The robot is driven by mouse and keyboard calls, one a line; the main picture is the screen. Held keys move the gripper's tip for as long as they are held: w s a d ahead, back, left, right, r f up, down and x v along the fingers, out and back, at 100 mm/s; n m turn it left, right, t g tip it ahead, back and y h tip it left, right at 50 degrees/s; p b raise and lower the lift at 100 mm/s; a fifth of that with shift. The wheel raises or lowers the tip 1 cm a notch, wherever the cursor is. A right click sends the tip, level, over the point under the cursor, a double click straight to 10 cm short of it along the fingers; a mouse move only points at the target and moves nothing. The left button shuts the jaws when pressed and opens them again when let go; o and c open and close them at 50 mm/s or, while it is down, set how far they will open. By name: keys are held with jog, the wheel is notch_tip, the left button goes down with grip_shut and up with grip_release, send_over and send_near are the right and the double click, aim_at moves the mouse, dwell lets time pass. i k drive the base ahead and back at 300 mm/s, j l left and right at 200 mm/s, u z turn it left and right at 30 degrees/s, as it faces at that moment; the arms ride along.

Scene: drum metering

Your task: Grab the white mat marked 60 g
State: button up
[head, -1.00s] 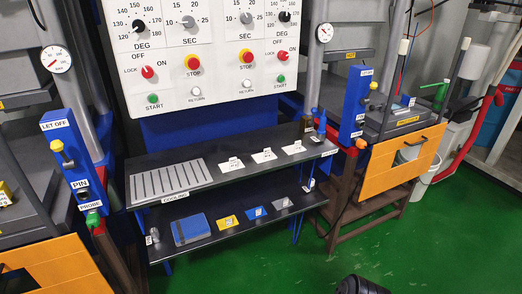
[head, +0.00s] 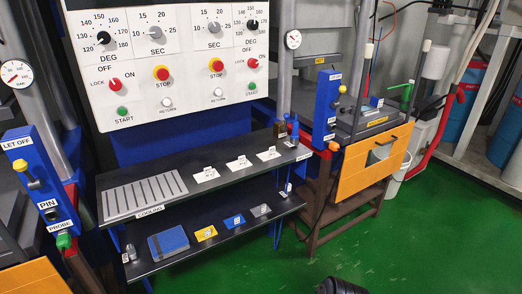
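Three small white mats lie in a row on the upper black shelf: a left one (head: 207,176), a middle one (head: 240,166) and a right one (head: 271,155). Each carries a small white label standing on it. The label print is too small to read, so I cannot tell which is marked 60 g. My gripper's fingers do not show. Only a dark rounded part, probably of my arm, shows at the bottom edge, over the green floor and well apart from the mats.
A slotted cooling rack (head: 143,194) fills the shelf's left end. The lower shelf holds a blue pad (head: 169,243) and yellow, blue and grey mats. Presses with orange fronts (head: 374,161) flank the shelves. Green floor (head: 420,245) is clear at right front.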

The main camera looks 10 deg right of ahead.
aim_at(243, 162)
jog(key=i+j+u, duration=0.15)
jog(key=i, duration=0.25)
jog(key=i+j+u, duration=0.15)
jog(key=i+j, duration=0.2)
jog(key=i+j+u, duration=0.15)
jog(key=i, duration=0.3)
